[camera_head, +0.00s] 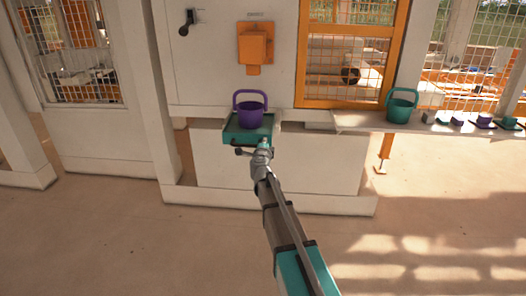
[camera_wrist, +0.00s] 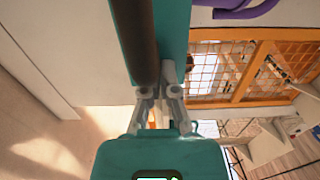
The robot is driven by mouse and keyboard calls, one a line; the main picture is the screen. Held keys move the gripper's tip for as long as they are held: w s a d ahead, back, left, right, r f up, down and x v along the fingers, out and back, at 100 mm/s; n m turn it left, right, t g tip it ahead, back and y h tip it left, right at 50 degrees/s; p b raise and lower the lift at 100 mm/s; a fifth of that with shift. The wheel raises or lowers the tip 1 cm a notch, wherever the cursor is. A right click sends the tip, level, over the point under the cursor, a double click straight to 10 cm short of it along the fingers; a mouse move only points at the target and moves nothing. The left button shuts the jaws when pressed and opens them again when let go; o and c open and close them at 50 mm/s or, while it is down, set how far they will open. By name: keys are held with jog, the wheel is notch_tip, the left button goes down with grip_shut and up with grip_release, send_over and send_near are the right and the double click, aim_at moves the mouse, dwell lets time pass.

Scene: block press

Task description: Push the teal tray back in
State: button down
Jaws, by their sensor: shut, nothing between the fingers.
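The teal tray (camera_head: 233,133) sticks out from the front of the white press cabinet, below the orange box. A purple bucket (camera_head: 251,115) with a raised handle stands on it. A dark bar handle (camera_head: 240,151) runs along the tray's front. My gripper (camera_head: 264,144) is shut and empty at the right part of the tray's front. In the wrist view the gripper (camera_wrist: 160,88) is close to the dark bar (camera_wrist: 137,40) and the teal tray front (camera_wrist: 175,30). I cannot tell whether it touches them. Part of the purple bucket (camera_wrist: 245,10) shows at the top.
A white shelf (camera_head: 355,122) to the right holds a teal bucket (camera_head: 401,106) and several small blocks and trays. An orange mesh door (camera_head: 350,65) stands behind. A black lever (camera_head: 187,22) is on the cabinet's upper left. The floor in front is clear.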

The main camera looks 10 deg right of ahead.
aim_at(267, 130)
jog(key=x, duration=1.1)
jog(key=shift+w, duration=0.15)
jog(key=shift+w+d+r, duration=0.1)
jog(key=shift+s, duration=0.65)
jog(key=v, duration=1.3)
jog(key=shift+s+a, duration=0.2)
jog(key=shift+a, duration=0.15)
